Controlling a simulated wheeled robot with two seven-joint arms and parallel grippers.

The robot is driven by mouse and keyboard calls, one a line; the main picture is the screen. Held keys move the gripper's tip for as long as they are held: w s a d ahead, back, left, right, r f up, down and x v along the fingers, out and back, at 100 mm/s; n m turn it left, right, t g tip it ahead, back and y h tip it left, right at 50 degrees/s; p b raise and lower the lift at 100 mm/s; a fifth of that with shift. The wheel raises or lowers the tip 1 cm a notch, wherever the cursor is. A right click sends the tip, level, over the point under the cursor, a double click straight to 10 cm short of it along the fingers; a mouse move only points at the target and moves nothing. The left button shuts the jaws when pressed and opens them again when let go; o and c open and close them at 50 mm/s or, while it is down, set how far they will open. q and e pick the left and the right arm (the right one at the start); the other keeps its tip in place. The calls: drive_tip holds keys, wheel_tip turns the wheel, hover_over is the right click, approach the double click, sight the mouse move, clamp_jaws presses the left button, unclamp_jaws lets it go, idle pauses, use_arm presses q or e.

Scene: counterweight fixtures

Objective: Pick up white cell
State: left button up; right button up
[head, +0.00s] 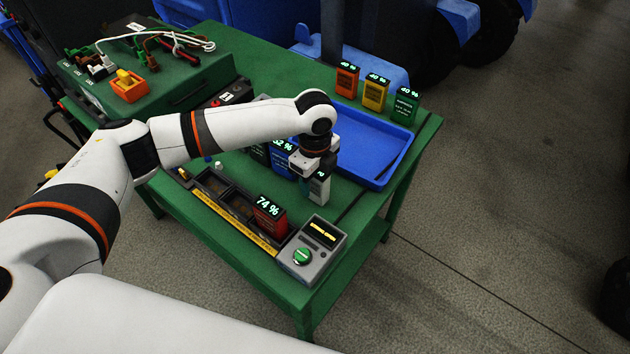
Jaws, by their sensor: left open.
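The white cell (318,192) stands upright on the green table, between the blue tray and the rack. Its top and part of its display are hidden by my gripper. My left gripper (316,171) is directly over the cell, pointing down, with its open fingers at the cell's upper end. I cannot tell whether they touch it. My right gripper is not in view.
A blue cell (283,158) stands close left of the gripper. A red cell (269,215) sits in the rack (208,198), beside a grey meter (312,250). The blue tray (385,165) is empty; orange, yellow and green cells (404,106) stand behind it.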

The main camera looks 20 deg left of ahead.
use_arm(q)
clamp_jaws()
drive_tip(key=shift+r, duration=0.1)
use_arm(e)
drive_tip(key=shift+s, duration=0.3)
use_arm(q)
drive_tip(key=shift+w, duration=0.1)
